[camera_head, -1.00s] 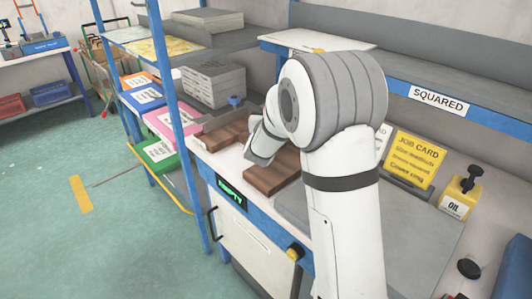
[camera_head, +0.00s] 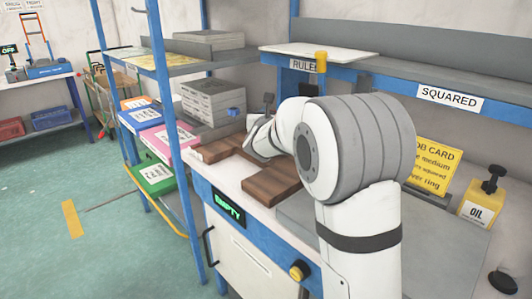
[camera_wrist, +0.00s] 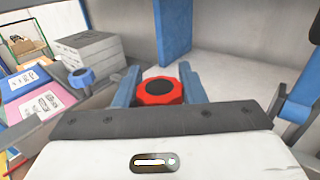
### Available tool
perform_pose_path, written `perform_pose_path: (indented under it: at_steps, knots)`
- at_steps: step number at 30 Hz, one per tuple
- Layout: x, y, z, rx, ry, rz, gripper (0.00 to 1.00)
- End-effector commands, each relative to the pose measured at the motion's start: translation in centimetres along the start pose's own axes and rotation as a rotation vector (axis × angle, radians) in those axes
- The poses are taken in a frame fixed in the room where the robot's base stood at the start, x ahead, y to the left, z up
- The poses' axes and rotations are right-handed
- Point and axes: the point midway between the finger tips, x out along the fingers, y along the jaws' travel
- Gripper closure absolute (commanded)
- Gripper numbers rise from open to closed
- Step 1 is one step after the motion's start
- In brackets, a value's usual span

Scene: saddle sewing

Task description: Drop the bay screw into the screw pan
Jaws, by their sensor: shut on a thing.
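A red lobed screw head with a black centre, which looks like the bay screw (camera_wrist: 158,92), sits between the two blue fingers of my gripper (camera_wrist: 160,80) in the wrist view. The fingers touch it on both sides; its shank is hidden. In the head view my white wrist (camera_head: 263,138) is over the far part of the bench, by brown wooden blocks (camera_head: 271,187). The fingers and the red head are hidden there. I cannot make out the screw pan for certain in either view.
A blue-headed knob (camera_head: 233,112) stands left of my wrist and shows in the wrist view (camera_wrist: 82,77). Grey stacked boxes (camera_head: 212,102) are behind it. A yellow knob (camera_head: 320,61) is at the upper shelf. An oil can (camera_head: 483,204) and yellow job card (camera_head: 434,167) stand right.

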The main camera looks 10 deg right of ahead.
Motion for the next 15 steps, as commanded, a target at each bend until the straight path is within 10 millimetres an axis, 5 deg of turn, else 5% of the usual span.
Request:
perform_pose_path:
  at_steps: [13,14,15]
  knots:
    - [0.01,-0.09,-1.57,0.001,-0.002,-0.002,0.86]
    - [0.01,-0.09,-1.57,0.001,-0.002,-0.002,0.61]
    - [0.01,-0.09,-1.57,0.001,-0.002,-0.002,0.58]
